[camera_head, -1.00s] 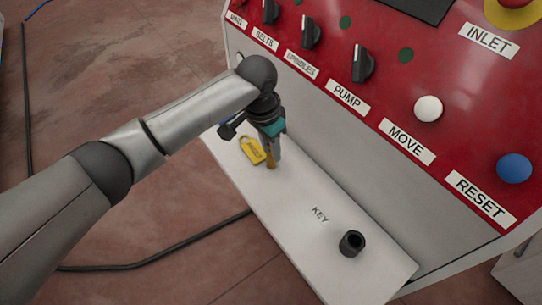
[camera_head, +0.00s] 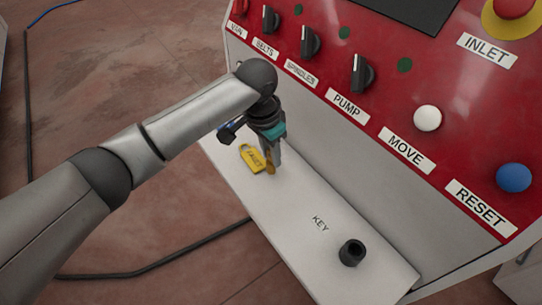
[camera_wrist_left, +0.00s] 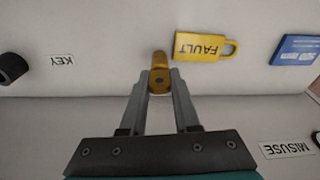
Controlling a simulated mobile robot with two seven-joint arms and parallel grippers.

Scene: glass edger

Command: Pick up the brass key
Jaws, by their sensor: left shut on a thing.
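The brass key (camera_wrist_left: 161,78) is between the fingertips of my left gripper (camera_wrist_left: 160,88), which is shut on it, in the left wrist view. In the head view the key (camera_head: 270,167) shows at the tip of my left gripper (camera_head: 272,165), close above the white shelf (camera_head: 302,238). I cannot tell whether it still touches the shelf. Part of the key is hidden by the fingers. My right gripper is not in view.
A yellow FAULT tag (camera_head: 254,159) lies beside the key. A black socket (camera_head: 351,252) stands on the shelf near the KEY label (camera_head: 320,223). A blue card (camera_wrist_left: 297,50) lies beyond the tag. The red control panel (camera_head: 385,105) rises behind the shelf.

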